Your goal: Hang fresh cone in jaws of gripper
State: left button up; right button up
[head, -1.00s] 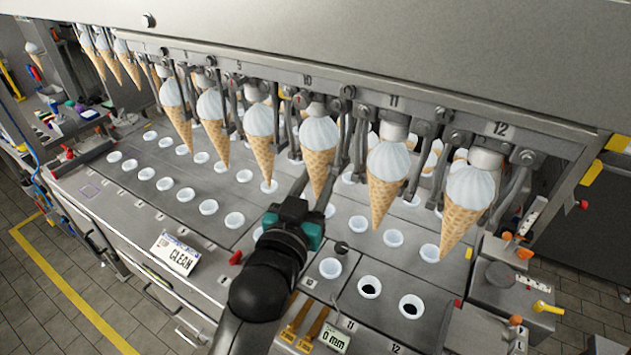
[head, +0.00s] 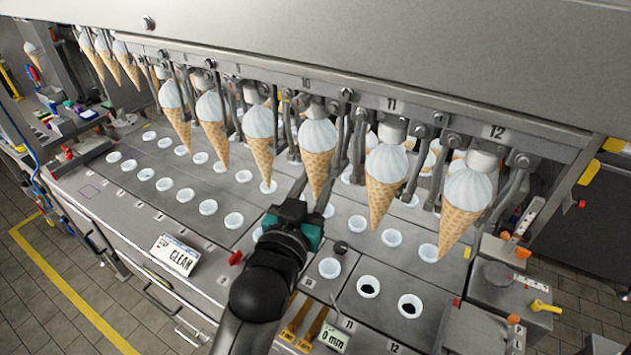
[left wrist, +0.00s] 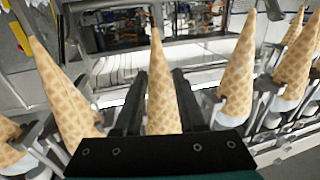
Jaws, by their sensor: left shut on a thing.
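The cone (head: 316,172) below the number 10 mark hangs with its white top up at the machine's jaws and its tip pointing down. My left gripper (head: 316,190) reaches up from below and is shut on this cone, one finger on each side of the wafer. In the left wrist view the cone (left wrist: 161,95) stands between the two dark fingers (left wrist: 155,78). The fingers and wrist hide its lower part in the head view. Whether the machine's jaws (head: 342,140) also grip its top I cannot tell. My right gripper is not in view.
Cones at 11 (head: 385,185) and 12 (head: 463,210) hang close on the right, and several more hang on the left (head: 259,140). Below is a deck with rows of white cups (head: 330,268). A "CLEAN" sign (head: 173,255) stands at the front left.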

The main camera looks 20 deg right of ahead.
pick_arm(q)
jog(key=shift+f, duration=0.4)
dwell(0.5)
jog(key=o, duration=1.3)
jog(key=shift+a+p+v, duration=0.25)
jog(key=shift+p+v, duration=0.55)
jog(key=shift+v, duration=0.55)
jog(key=w+a+v, duration=0.1)
jog(key=v, duration=0.4)
jog(key=shift+s+a, duration=0.3)
jog(key=shift+s, duration=0.05)
